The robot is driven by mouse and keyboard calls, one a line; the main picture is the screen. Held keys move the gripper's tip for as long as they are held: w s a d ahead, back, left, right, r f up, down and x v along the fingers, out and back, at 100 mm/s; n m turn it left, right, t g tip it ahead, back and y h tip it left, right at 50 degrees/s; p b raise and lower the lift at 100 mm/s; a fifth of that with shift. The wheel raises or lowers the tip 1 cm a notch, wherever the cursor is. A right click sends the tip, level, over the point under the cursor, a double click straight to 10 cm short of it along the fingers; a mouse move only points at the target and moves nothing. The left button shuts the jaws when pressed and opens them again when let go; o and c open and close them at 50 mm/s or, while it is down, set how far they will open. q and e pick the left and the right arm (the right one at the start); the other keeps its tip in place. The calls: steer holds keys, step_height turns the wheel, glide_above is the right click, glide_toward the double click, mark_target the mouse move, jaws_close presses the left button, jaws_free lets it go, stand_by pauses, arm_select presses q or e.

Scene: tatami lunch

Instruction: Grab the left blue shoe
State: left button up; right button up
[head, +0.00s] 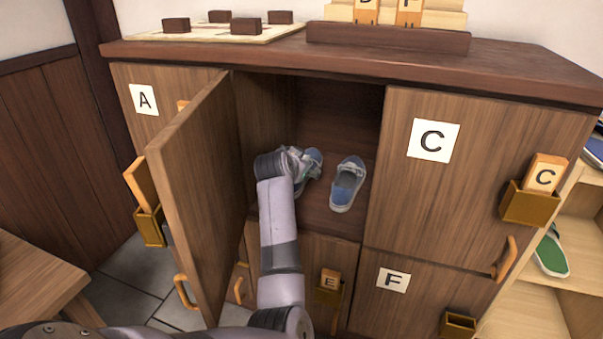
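The left blue shoe (314,158) lies inside the open middle compartment (334,219) of the wooden locker, seen in the head view. My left arm reaches into this compartment, and my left gripper (303,164) is at the left shoe, overlapping it in the picture. The wrist and gripper hide much of that shoe. The fingers are small and partly hidden, so I cannot tell whether they are open or closed on it. The right blue shoe (347,184) lies to the right, apart from the gripper. My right gripper is not in view.
The open door (200,190) stands close to the left of my arm. Closed door C (470,190) bounds the opening on the right. Door F (400,290) is below. A wooden table (35,275) is at lower left, and a shelf with a green shoe (550,252) is at right.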

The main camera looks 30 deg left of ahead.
arm_select(q)
steer(key=shift+r, duration=0.1)
steer(key=shift+c, duration=0.5)
steer(key=c, duration=1.5)
steer(key=shift+r, duration=0.1)
